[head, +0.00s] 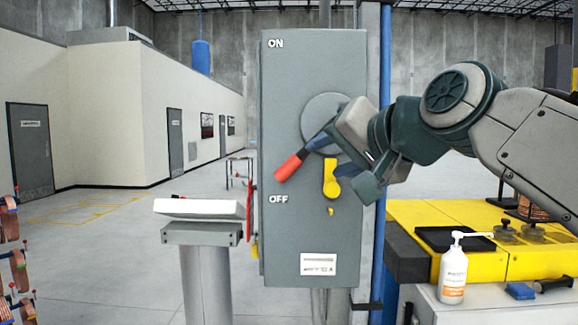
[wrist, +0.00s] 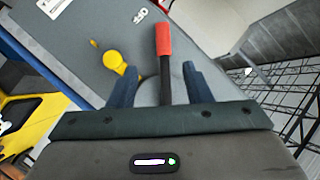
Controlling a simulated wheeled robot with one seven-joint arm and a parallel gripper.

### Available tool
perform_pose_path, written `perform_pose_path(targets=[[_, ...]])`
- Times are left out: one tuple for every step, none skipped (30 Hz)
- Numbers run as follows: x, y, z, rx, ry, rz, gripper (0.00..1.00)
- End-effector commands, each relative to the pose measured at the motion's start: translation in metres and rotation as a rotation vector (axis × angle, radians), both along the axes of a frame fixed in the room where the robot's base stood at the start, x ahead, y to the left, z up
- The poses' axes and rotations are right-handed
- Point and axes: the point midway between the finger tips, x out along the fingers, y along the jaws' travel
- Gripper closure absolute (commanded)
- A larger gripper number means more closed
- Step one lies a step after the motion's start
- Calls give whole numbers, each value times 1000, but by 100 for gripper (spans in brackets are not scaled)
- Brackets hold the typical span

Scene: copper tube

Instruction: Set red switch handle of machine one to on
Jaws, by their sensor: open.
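The grey switch box (head: 280,120) stands upright in the middle of the head view, marked ON at the top and OFF lower down. Its red switch handle (head: 288,167) points down and left toward the OFF mark. In the wrist view the red grip of the handle (wrist: 163,40) sits beyond my fingertips, with its dark shaft running back between them. My gripper (head: 327,158) is at the round hub, its blue fingers open on either side of the shaft. In the wrist view my gripper (wrist: 154,78) shows gaps on both sides of the shaft.
A yellow knob (head: 331,178) is on the box just below the hub, close to my gripper. A blue pipe (head: 382,230) runs along the box's right side. A pump bottle (head: 453,274) stands on the bench at the right. A white-topped pedestal (head: 200,209) stands at the left.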

Motion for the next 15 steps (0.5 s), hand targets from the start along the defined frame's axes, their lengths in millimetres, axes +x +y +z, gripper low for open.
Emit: perform_pose_path(targets=[[1,1,4,7,-6,2,55],[3,3,5,11,-7,2,55],[5,4,5,12,-7,3,55],[8,6,4,13,-6,3,55],[12,8,3,13,-6,3,55],[17,11,1,12,-4,3,55],[21,13,0,12,-4,3,55],[26,16,-2,12,-5,2,55],[33,20,-4,11,-3,4,55],[39,24,-6,11,-3,3,55],[44,27,-8,10,-3,4,55],[52,31,-10,9,-4,3,55],[57,34,-12,9,-3,4,55],[63,37,-14,9,-3,3,55],[70,41,-16,10,-3,2,55]])
